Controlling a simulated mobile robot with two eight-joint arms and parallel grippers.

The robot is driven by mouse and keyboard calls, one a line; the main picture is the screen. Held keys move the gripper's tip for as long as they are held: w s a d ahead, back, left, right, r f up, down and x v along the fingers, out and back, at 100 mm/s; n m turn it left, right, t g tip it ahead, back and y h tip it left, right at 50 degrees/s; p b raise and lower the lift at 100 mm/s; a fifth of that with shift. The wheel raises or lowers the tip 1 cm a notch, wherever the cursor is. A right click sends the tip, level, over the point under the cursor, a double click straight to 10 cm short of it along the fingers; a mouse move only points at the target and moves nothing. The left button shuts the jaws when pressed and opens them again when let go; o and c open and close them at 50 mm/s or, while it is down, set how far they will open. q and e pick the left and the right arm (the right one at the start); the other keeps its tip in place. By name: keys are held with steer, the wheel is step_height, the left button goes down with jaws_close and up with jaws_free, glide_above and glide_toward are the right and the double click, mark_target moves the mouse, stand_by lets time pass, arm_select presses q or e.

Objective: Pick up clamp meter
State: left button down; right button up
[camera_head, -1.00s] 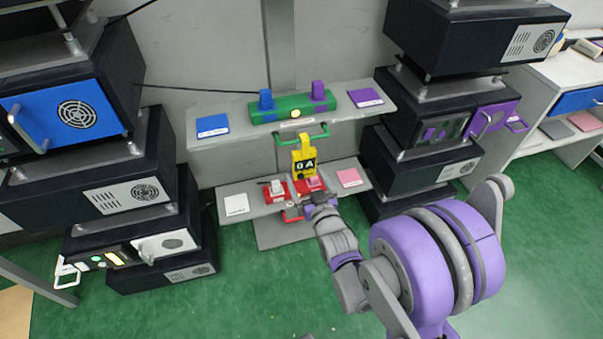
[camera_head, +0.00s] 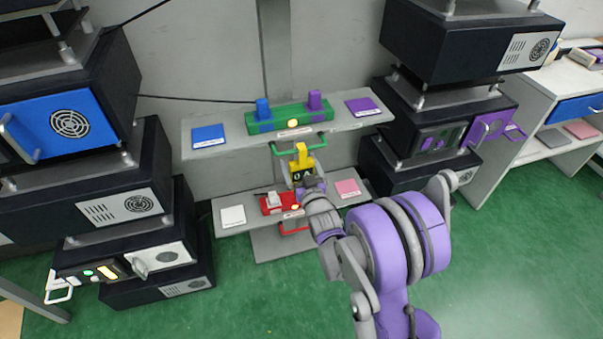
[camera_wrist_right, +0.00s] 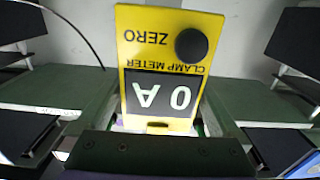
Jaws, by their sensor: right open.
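The yellow clamp meter (camera_head: 302,160) is upright in front of the shelf unit, below the green handle; its dark display reads 0 A. My right gripper (camera_head: 309,183) is at its lower front and hides its lower part. In the right wrist view the clamp meter (camera_wrist_right: 168,55) appears upside down, with a black knob and the words ZERO and CLAMP METER. The open fingers of my right gripper (camera_wrist_right: 158,108) stand on either side of its body; whether they touch it is unclear. My left gripper is not in view.
A green lever box (camera_head: 290,112) is on the upper shelf, between a blue plate (camera_head: 208,136) and a purple plate (camera_head: 363,106). A red lever fixture (camera_head: 273,207) is on the lower shelf, beside a white plate (camera_head: 232,216) and a pink plate (camera_head: 347,188). Black equipment stacks flank the shelves.

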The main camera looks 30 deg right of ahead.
steer(key=shift+w, duration=0.35)
steer(key=c, duration=1.5)
steer(key=shift+r, duration=0.55)
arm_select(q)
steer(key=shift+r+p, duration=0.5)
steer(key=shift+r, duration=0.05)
arm_select(e)
steer(key=v, duration=0.6)
steer(key=r+v, duration=0.1)
steer(key=v, duration=0.5)
steer(key=r+v, duration=0.1)
steer(key=v, duration=0.5)
steer(key=shift+s+d+r, duration=0.1)
steer(key=shift+d+r, duration=0.05)
steer(key=shift+r, duration=0.05)
